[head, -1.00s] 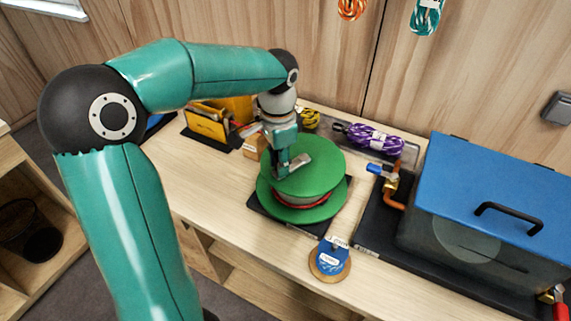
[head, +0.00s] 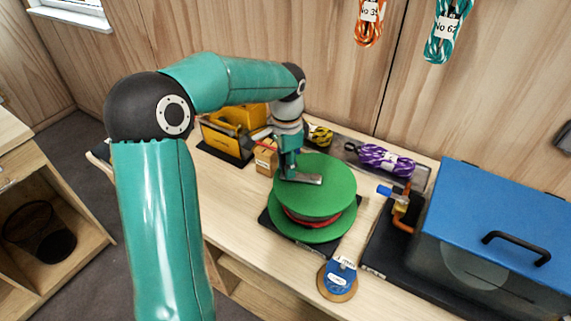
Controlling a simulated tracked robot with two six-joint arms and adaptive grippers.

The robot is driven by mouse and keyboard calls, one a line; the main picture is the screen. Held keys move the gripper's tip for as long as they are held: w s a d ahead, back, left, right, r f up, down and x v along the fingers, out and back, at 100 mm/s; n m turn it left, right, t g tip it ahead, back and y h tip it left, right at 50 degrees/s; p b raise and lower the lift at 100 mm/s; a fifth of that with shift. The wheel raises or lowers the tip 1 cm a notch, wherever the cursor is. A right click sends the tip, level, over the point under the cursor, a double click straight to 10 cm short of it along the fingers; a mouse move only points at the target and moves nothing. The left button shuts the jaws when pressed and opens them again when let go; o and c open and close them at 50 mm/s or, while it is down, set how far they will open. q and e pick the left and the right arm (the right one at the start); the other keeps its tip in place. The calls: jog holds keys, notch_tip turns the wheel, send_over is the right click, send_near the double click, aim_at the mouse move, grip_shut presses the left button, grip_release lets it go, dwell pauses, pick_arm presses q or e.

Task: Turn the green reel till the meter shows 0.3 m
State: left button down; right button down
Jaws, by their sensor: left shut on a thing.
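The green reel (head: 325,187) lies flat on a dark base on the wooden bench, with a band of red rope visible between its two discs. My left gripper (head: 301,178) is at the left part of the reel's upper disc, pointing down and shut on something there. The gripped part is hidden by the fingers, and I cannot tell its shape. A small blue meter (head: 340,272) with a white label stands on a round wooden piece in front of the reel. Its reading is too small to make out. My right gripper is not in view.
A blue-lidded tank (head: 500,220) with a black handle stands at the right. A purple rope bundle (head: 385,160) lies in a tray behind the reel. Yellow boxes (head: 232,125) stand at the back left. Orange (head: 369,22) and teal (head: 446,30) ropes hang on the wall.

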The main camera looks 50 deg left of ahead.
pick_arm(q)
jog(key=shift+f, duration=0.15)
dwell(0.5)
jog(key=c, duration=0.8)
grip_release()
notch_tip(320, 180, up, 12)
